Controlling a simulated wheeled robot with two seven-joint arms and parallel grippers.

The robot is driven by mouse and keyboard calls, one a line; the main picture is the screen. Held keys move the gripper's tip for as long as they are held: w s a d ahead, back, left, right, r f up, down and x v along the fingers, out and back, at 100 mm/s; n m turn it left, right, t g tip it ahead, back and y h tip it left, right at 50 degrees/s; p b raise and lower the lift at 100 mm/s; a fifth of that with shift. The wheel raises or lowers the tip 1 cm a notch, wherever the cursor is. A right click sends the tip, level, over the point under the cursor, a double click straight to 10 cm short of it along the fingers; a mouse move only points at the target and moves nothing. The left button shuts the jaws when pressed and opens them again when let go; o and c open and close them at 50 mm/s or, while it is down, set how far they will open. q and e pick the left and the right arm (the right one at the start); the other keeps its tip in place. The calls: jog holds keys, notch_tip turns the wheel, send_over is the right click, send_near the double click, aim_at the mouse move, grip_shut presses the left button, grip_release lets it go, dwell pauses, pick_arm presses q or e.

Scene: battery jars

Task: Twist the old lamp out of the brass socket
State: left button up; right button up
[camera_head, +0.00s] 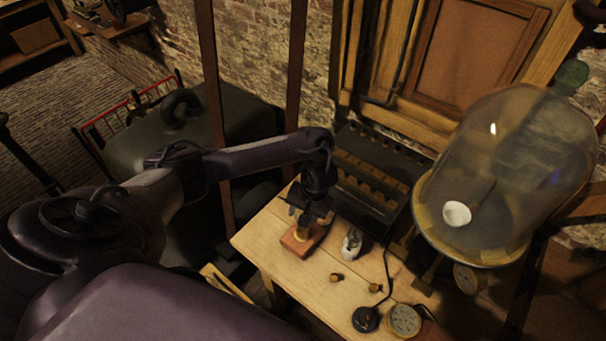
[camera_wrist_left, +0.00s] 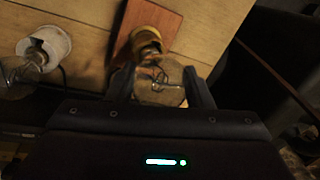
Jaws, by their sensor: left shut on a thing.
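The brass socket (camera_wrist_left: 146,38) stands on a reddish wooden block (camera_wrist_left: 160,16) on the bench. In the head view the block (camera_head: 297,246) is at the bench's left part, with the socket mostly hidden under my gripper. The old lamp (camera_wrist_left: 160,86) is a clear glass bulb with a visible filament, its base at the brass socket. My left gripper (camera_wrist_left: 158,76) is shut on the lamp, one finger on each side of the glass. In the head view the left gripper (camera_head: 308,208) points down over the block. My right gripper is not in view.
A dark slotted rack (camera_head: 370,180) stands behind. Small brass pieces (camera_head: 337,277), a dial gauge (camera_head: 403,320) and a black cabled disc (camera_head: 365,319) lie in front. A large glass jar (camera_head: 530,150) stands right.

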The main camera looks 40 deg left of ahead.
pick_arm(q)
jog(key=shift+n, duration=0.7)
jog(key=shift+w+r, duration=0.1)
jog(key=shift+r, duration=0.95)
jog(key=shift+r, duration=0.15)
jog(key=shift+r, duration=0.55)
jog(key=shift+a+v, duration=0.2)
jog(key=shift+v, duration=0.75)
jog(key=shift+a+v, duration=0.2)
jog(key=shift+v, duration=0.75)
